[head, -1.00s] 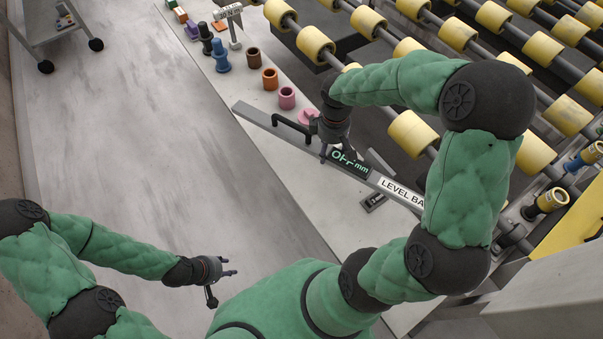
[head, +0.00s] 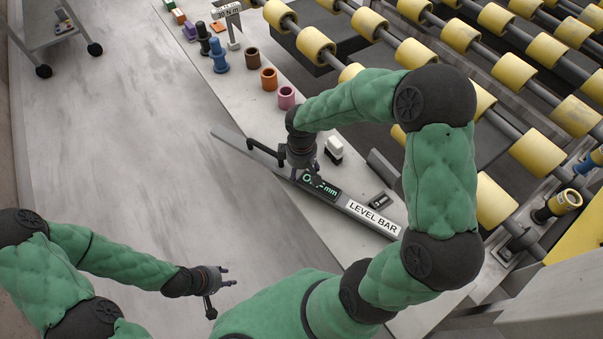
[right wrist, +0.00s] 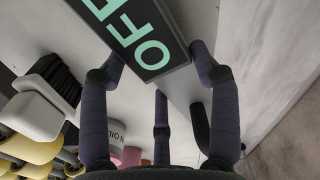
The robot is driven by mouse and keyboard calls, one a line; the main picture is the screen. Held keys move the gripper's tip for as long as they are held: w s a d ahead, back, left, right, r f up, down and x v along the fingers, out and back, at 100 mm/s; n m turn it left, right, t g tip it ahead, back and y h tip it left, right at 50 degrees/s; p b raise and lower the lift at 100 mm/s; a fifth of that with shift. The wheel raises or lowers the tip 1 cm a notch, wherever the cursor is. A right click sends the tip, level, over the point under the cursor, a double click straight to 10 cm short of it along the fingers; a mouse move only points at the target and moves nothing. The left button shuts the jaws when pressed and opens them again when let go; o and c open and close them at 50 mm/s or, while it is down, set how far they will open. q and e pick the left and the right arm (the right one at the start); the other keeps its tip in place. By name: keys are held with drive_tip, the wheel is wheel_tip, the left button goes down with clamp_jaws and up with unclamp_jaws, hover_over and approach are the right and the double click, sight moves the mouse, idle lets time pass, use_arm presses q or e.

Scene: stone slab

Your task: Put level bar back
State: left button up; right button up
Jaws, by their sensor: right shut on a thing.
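The level bar (head: 373,217) is a long grey bar with a white name label, a dark display and a black handle. My right gripper (head: 303,167) is shut on it near the display. The bar slants across the light ledge, its far left end beyond the ledge edge over the floor; its height above the ledge is hard to tell. In the right wrist view the display of the level bar (right wrist: 148,35) reads OFF, with fingers on either side. My left gripper (head: 225,278) is open and empty over the floor at the lower left.
The light ledge (head: 245,105) carries several coloured cups and pegs and a small sign. Yellow rollers (head: 535,150) fill the right. A cart (head: 60,40) stands far left.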

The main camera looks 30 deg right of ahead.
sight(301, 174)
drive_tip(key=shift+f, duration=0.2)
drive_tip(key=shift+f, duration=0.35)
drive_tip(key=shift+f, duration=0.1)
drive_tip(key=o, duration=1.7)
drive_tip(key=shift+r, duration=0.5)
wheel_tip(301, 174, up, 12)
drive_tip(key=p, duration=0.4)
drive_tip(key=shift+p, duration=0.3)
drive_tip(key=shift+f, duration=0.1)
